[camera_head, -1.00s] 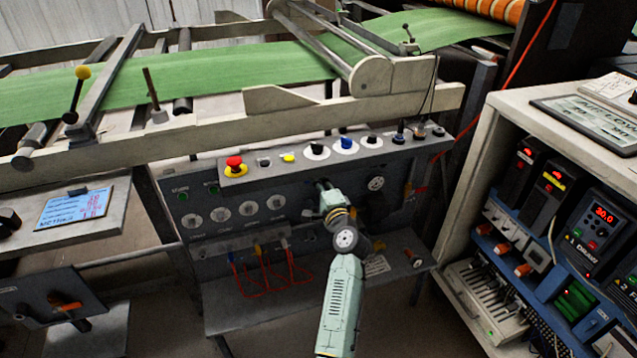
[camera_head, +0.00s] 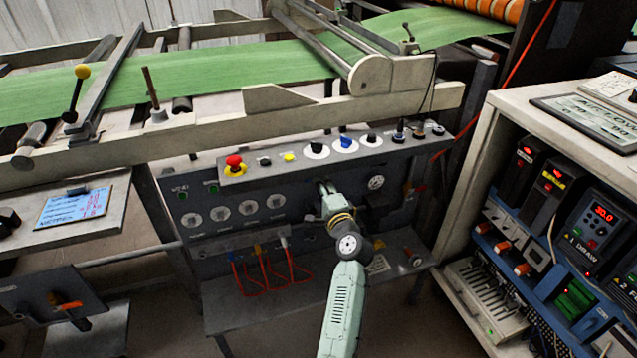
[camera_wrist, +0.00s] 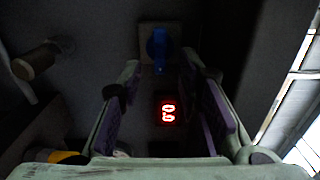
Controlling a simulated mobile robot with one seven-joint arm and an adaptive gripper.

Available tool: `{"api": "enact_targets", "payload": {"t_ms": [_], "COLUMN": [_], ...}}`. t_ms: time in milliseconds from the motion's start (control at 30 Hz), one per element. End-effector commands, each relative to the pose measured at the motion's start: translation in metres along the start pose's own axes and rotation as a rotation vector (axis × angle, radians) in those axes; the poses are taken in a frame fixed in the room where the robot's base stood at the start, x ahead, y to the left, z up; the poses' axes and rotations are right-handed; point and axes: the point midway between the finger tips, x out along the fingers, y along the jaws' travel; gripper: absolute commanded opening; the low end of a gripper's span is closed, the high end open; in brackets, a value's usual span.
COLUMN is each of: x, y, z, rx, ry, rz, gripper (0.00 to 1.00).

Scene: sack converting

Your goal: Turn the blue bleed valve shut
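The blue valve (camera_wrist: 158,45) shows in the wrist view on a pale square plate, its handle roughly upright in the picture. My gripper (camera_wrist: 163,70) has its two fingers apart, one on each side of the valve's line, with clear gaps between them. The valve appears just beyond the fingertips, and I see no contact. In the head view my gripper (camera_head: 324,188) faces the grey control panel (camera_head: 300,190). I cannot make out this valve there; my arm seems to hide it.
A red lit display (camera_wrist: 168,112) sits below the valve. A dark knob (camera_wrist: 35,62) sticks out at left. In the head view, a red stop button (camera_head: 234,161) and a blue knob (camera_head: 345,142) line the upper ledge. A drive cabinet (camera_head: 478,165) stands close at right.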

Motion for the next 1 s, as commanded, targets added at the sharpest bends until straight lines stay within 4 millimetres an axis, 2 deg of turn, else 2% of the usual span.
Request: {"api": "enact_targets", "payload": {"t_ms": [200,433,633,1000], "x": [-0.049,-0.087,-0.100,-0.100], "y": [0.001,0.001,0.000,0.000], "z": [-0.001,0.000,0.000,0.000], "rx": [-0.001,0.000,0.000,0.000], "ry": [0.002,0.001,0.000,0.000], "rz": [0.002,0.002,0.001,0.000], "gripper": [0.31,0.31,0.31,0.31]}}
